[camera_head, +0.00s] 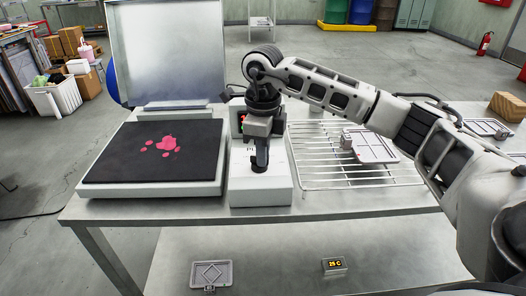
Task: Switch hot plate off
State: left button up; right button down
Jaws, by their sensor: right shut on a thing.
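The hot plate (110,188) stands at the left of the metal table. It has a light base, a black top and red-pink patches on it, with a silvery upright lid (165,50) behind. A white control box (260,190) stands just right of it, with small red and green marks near its far end. My right gripper (259,166) points down over the control box and is shut on a small part at its top. The gripper's dark fingers hide most of that part, so its position cannot be read. My left gripper is not in view.
A wire rack (315,172) with a grey tray (374,148) lies right of the control box, under my right arm. On the lower level are a grey plate (211,273) and a small display (334,265) reading about 25 C. A cardboard-coloured block (507,106) sits far right.

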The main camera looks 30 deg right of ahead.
jog(key=c, duration=1.5)
grip_release()
notch_tip(320, 180, up, 16)
jog(key=p, duration=0.1)
jog(key=shift+p, duration=0.3)
